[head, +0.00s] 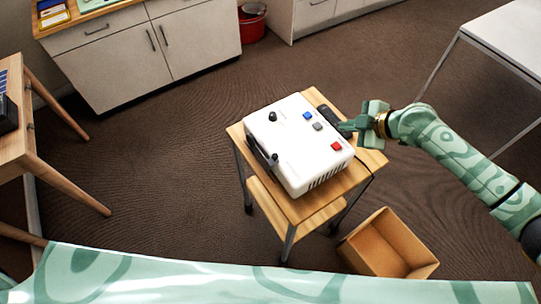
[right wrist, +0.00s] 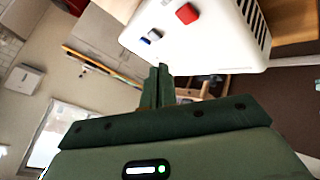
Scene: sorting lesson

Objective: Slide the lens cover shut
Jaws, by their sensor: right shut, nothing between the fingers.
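A white box-shaped device (head: 300,160) sits on a small wooden cart (head: 300,212). My right gripper (head: 346,127) is shut and empty at the device's right edge, by a black elongated object (head: 328,108). In the right wrist view the shut fingertips (right wrist: 158,72) point at the white device (right wrist: 200,30), close to its side; contact is unclear. My left gripper is out of view.
An open cardboard box (head: 385,250) stands on the floor right of the cart. A white table (head: 510,40) is at the upper right, and a wooden table (head: 12,140) at the left. Cabinets (head: 125,65) and a red bucket (head: 251,25) are at the back.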

